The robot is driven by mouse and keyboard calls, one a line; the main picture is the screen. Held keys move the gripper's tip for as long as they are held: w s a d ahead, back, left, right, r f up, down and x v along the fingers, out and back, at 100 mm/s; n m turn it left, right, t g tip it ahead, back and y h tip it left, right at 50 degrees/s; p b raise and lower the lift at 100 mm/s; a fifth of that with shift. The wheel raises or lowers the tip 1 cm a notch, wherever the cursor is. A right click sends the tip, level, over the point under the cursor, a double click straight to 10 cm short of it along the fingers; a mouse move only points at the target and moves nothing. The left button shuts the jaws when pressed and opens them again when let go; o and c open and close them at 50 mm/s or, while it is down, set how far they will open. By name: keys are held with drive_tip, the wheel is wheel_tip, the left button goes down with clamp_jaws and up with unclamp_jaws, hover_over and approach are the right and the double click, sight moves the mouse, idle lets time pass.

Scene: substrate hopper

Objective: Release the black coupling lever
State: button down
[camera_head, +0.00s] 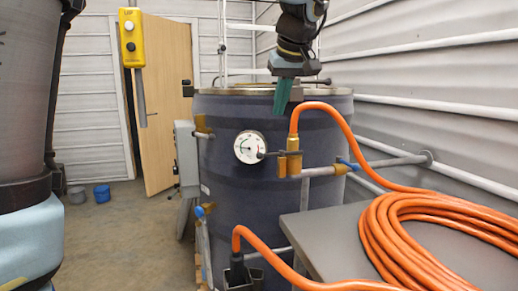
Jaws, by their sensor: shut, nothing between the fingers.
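A brass coupling (293,163) sits at the end of an orange hose, on a pipe at the front right of the dark tank (232,185). A thin black lever (272,154) sticks out sideways from the coupling to the left, towards the round gauge. My gripper (281,112) points down with its teal fingers shut and empty. In the picture it is above the lever and in front of the tank's upper rim, apart from the lever. How far it is from the lever in depth I cannot tell.
A white round gauge (249,147) is on the tank left of the coupling. A grey table (332,225) with a coiled orange hose (400,240) stands at the front right. A yellow control box (131,37) hangs at the upper left. Open floor (120,230) lies left of the tank.

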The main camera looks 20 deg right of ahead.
drive_tip(key=p, duration=0.4)
approach(282, 154)
drive_tip(key=w+a+f, duration=0.3)
drive_tip(key=w+f, duration=0.1)
drive_tip(key=f, duration=0.1)
drive_tip(key=shift+a+f, duration=0.3)
drive_tip(key=shift+a, duration=0.05)
